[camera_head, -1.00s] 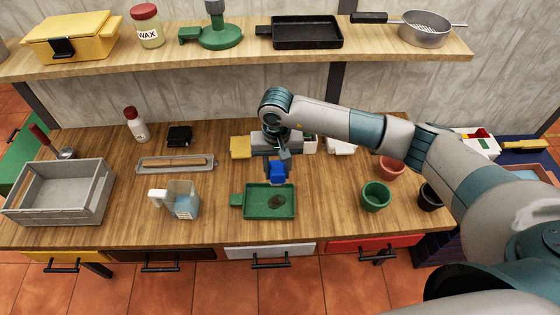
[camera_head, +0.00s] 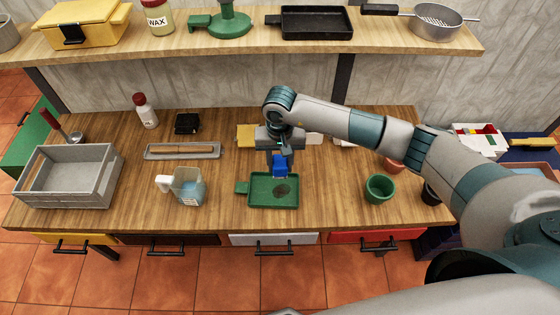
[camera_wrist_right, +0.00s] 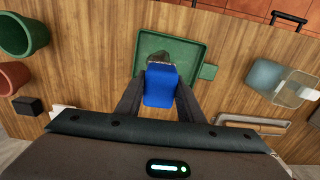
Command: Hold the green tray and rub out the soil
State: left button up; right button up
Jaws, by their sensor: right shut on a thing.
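The green tray (camera_head: 259,202) lies flat on the wooden table, its short handle pointing left in the head view. A dark soil patch (camera_head: 281,191) is on its floor, right of centre. My right gripper (camera_head: 278,156) is shut on a blue block (camera_head: 280,168), at the tray's far edge in the head view. In the right wrist view the block (camera_wrist_right: 160,88) sits between the fingers and overlaps the tray (camera_wrist_right: 196,52), partly hiding the soil (camera_wrist_right: 159,58). Whether the block touches the tray I cannot tell. My left gripper is not in view.
A clear jug (camera_head: 187,187) stands left of the tray; a green pot (camera_head: 380,189) stands to the right. A grey crate (camera_head: 68,190) is at the far left. A grey holder (camera_head: 182,151) and a yellow item (camera_head: 246,135) lie behind. The table on both sides of the tray is partly free.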

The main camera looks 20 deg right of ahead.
jog(key=shift+f+b, duration=0.45)
jog(key=shift+f, duration=1.15)
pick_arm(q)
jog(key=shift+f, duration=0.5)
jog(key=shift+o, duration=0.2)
